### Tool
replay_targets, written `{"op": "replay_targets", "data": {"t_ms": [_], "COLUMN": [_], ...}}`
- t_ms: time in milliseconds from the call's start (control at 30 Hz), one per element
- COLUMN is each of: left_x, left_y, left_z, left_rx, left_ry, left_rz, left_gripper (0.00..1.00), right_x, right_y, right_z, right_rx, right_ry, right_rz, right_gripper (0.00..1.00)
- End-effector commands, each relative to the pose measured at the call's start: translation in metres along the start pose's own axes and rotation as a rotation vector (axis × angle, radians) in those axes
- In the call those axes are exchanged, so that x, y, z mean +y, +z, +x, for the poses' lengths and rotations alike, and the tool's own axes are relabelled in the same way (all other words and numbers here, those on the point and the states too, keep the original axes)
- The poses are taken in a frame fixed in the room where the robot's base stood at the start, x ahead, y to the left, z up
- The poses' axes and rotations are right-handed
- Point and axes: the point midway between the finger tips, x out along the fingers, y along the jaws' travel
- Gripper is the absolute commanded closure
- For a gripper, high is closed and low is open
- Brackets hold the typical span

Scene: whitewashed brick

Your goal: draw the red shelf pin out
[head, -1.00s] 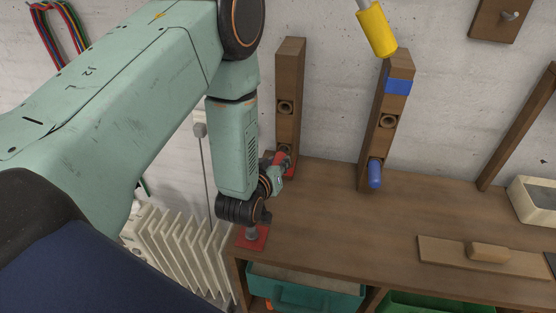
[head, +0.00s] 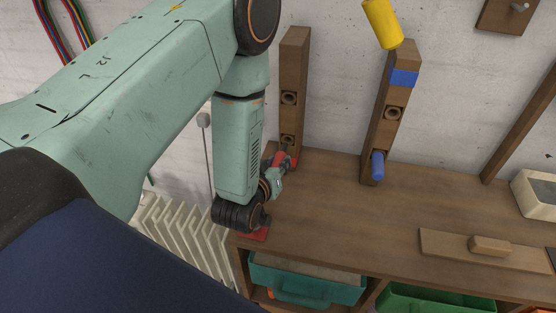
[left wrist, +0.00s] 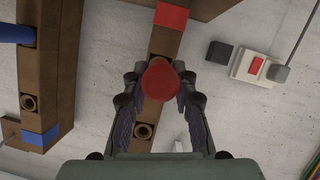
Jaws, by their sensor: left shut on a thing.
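The red shelf pin (head: 278,159) is held in my left gripper (head: 276,170), close in front of the left wooden post (head: 293,70). In the left wrist view, the pin's round red end (left wrist: 159,80) sits between the two fingers of my left gripper (left wrist: 160,82), which are shut on it. The post's lower hole (head: 288,139) shows just above the pin in the head view. I cannot tell whether the pin's far tip is clear of it. The post's upper hole (head: 289,97) is empty. My right gripper is not in view.
A blue pin (head: 377,165) sticks out of the right post (head: 383,125). A red pad (head: 258,236) lies by the bench's left edge, partly under my wrist. A board with a block (head: 490,246) and a pale tray (head: 536,195) lie right. The middle bench top (head: 345,220) is clear.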

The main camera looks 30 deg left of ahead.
Motion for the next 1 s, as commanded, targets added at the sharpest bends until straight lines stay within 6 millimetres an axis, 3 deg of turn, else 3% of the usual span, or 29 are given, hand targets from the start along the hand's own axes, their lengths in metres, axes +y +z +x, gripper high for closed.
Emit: {"op": "replay_targets", "data": {"t_ms": [533, 1000], "left_x": [0.000, 0.000], "left_y": [0.007, 0.006], "left_z": [-0.017, -0.019], "left_rx": [-0.001, 0.000], "left_ry": [0.000, 0.000], "left_rz": [0.001, 0.001], "left_gripper": [1.00, 1.00], "right_x": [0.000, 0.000], "right_y": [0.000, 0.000], "right_z": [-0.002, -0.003], "right_rx": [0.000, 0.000], "right_ry": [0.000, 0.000], "right_rz": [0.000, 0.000], "right_gripper": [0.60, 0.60]}}
